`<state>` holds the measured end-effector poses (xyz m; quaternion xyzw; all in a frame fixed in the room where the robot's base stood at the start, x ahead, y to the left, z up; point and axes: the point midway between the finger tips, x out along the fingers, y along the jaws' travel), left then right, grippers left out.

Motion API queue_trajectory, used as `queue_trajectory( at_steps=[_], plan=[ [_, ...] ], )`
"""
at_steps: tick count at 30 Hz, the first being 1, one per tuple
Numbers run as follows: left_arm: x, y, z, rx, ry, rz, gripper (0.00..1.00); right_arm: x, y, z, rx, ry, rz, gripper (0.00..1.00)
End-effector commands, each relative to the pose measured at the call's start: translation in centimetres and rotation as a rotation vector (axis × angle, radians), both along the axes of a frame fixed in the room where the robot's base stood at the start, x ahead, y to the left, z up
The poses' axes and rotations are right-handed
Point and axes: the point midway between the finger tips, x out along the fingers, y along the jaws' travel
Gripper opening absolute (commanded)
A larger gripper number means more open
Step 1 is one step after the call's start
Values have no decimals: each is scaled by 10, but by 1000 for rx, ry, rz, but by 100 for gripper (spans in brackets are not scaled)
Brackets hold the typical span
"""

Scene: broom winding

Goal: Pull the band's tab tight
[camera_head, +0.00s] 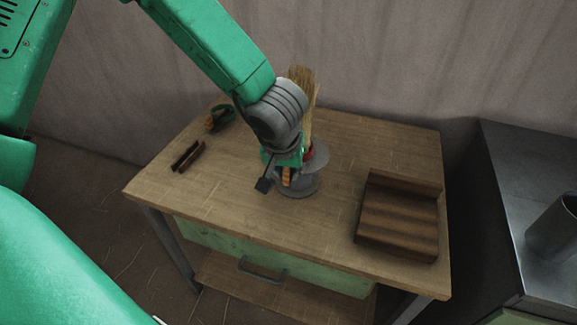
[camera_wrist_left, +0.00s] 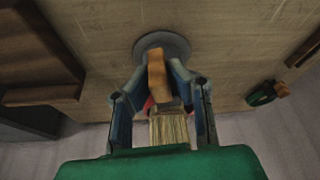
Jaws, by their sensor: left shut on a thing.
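The broom's straw bundle (camera_head: 301,78) stands upright on a grey round stand (camera_head: 297,191) at the middle of the table. A bit of red, apparently the band (camera_head: 308,153), shows beside my left gripper (camera_head: 286,171). In the left wrist view, my left gripper (camera_wrist_left: 160,69) is shut on an orange-brown tab (camera_wrist_left: 157,76). My gripper and wrist hide most of the band and the broom's middle. My right gripper is not in view.
A brown ridged wooden block or tray (camera_head: 398,222) sits at the table's right. Two dark sticks (camera_head: 187,156) and a green roll with an orange end (camera_head: 220,117) lie at the left. A metal cabinet (camera_head: 535,180) stands at the right. The table's front left (camera_head: 215,205) is bare.

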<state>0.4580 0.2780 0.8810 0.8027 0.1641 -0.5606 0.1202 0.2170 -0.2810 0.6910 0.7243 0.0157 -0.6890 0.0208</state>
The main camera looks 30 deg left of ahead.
Motion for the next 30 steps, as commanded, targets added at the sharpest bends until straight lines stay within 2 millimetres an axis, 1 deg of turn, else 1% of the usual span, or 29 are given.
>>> queue_trajectory(
  at_steps=[30],
  plan=[
    [-27,-12,-1,0,1,0,0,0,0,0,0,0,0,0]
  ],
)
